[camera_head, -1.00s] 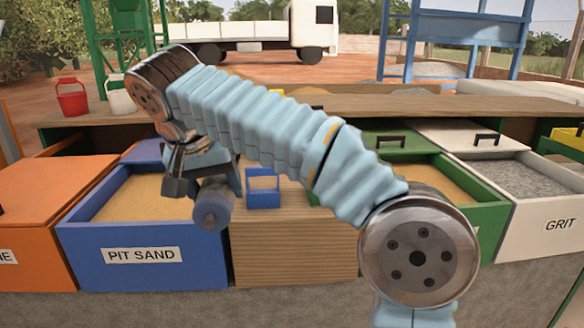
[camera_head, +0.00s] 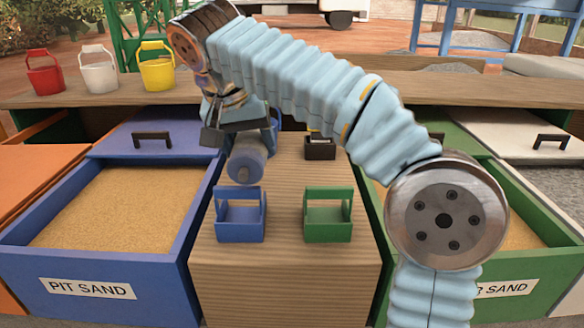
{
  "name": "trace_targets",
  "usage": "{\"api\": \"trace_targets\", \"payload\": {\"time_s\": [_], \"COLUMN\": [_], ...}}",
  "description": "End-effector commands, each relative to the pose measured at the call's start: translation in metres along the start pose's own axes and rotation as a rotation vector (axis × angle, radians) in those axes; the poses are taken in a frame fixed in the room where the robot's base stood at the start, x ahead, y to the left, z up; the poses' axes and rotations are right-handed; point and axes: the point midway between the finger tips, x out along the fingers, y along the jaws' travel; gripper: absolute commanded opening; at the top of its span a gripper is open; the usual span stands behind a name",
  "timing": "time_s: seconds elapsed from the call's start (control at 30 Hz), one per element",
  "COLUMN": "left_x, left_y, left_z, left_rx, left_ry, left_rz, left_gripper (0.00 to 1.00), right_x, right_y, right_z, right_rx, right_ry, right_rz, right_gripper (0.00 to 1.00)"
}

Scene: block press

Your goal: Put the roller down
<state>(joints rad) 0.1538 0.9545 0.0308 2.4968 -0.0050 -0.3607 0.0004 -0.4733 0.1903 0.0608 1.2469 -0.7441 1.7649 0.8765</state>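The roller (camera_head: 247,160), a grey-blue cylinder with a blue frame partly hidden behind my gripper, hangs over the wooden counter between the bins. My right gripper (camera_head: 232,136), on the arm from the right, appears shut on the roller's frame; the exact grip is hidden. The roller is just behind a small blue open caddy (camera_head: 241,224); I cannot tell whether it touches the counter (camera_head: 285,270). My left gripper is not in view.
A green caddy (camera_head: 328,216) stands right of the blue one, and a small dark box (camera_head: 319,148) behind. The pit sand bin (camera_head: 75,262) is open at left. Red (camera_head: 44,72), white (camera_head: 99,68) and yellow (camera_head: 157,66) buckets stand on the back shelf.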

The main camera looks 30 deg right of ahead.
Motion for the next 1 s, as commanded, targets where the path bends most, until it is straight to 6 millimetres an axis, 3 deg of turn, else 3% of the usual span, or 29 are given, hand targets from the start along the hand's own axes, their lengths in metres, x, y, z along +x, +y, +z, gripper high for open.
{"api": "trace_targets", "payload": {"time_s": [0.3,0.5,0.77,1.0], "left_x": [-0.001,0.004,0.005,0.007], "left_y": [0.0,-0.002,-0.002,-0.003], "left_z": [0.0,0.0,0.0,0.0], "left_rx": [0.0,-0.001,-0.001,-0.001], "left_ry": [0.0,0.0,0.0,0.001], "left_rz": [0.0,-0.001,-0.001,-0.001], "left_gripper": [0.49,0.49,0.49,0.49], "right_x": [0.067,0.111,0.137,0.163], "right_y": [0.035,0.042,0.047,0.042], "right_z": [-0.05,-0.058,-0.064,-0.053], "right_rx": [0.005,0.002,0.003,0.001], "right_ry": [0.0,0.0,0.0,0.001], "right_rz": [0.003,0.001,0.002,-0.001], "right_gripper": [0.09,0.09,0.09,0.09]}}
